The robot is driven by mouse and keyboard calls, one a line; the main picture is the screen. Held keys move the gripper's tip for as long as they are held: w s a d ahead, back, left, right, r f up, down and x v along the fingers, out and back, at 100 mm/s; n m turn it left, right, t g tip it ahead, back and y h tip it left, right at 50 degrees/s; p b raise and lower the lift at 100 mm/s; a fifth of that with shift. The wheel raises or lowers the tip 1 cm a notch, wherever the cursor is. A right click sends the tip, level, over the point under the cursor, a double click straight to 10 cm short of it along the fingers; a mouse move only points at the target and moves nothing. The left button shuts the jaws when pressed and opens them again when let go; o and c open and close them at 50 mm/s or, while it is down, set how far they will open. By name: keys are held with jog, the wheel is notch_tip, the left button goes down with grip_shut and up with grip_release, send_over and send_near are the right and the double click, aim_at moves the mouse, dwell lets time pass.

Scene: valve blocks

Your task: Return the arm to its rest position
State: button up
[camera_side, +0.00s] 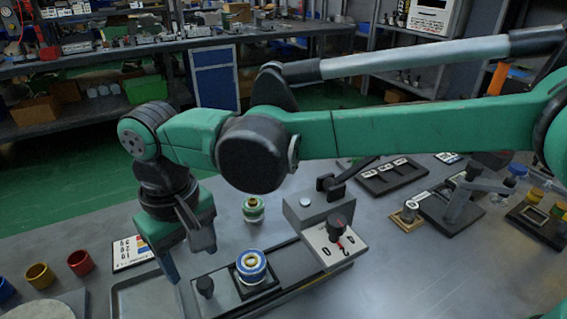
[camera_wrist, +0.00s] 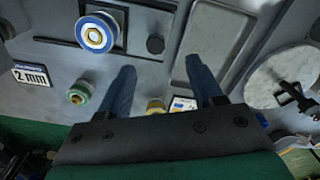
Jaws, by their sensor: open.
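My gripper (camera_side: 188,262) is open and empty, pointing down above the left part of the metal table. In the wrist view its two dark fingers (camera_wrist: 160,66) stand apart with only table and blurred items beyond them. A blue and white ring-shaped piece with a yellowish centre (camera_side: 251,264) sits on a dark square plate to the right of my gripper; it also shows at the top left of the wrist view (camera_wrist: 97,32). A green and white ring piece (camera_side: 253,208) stands on the table behind it.
A grey block with a black knob and number plate (camera_side: 335,238) stands right of the blue ring piece. Red (camera_side: 80,263) and yellow cups (camera_side: 39,276) stand at the left. A shallow metal tray (camera_side: 140,296) lies near my gripper. Fixtures (camera_side: 455,203) fill the right side.

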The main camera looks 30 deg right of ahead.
jog(key=w+d+r+m+t+h, duration=0.1)
jog(key=w+d+r+m+t, duration=0.2)
jog(key=d, duration=0.6)
jog(key=w+d+r+m+t, duration=0.15)
jog(key=w+d, duration=0.25)
jog(key=d, duration=0.4)
jog(key=s+d+r+m+t+h, duration=0.2)
jog(key=d+m, duration=0.1)
jog(key=d, duration=0.8)
jog(key=s+d+r+m+t+h, duration=0.1)
jog(key=s+d+m+h, duration=0.15)
jog(key=d, duration=0.75)
jog(key=s+d+f+m, duration=0.1)
jog(key=s+f, duration=0.1)
jog(key=s, duration=0.3)
jog(key=s+a+f+n+y, duration=0.2)
jog(key=a+n+y, duration=0.3)
jog(key=a, duration=0.3)
jog(key=shift+s+a+f+n, duration=0.2)
jog(key=shift+f+n, duration=0.1)
jog(key=shift+n, duration=0.4)
jog(key=shift+y, duration=0.25)
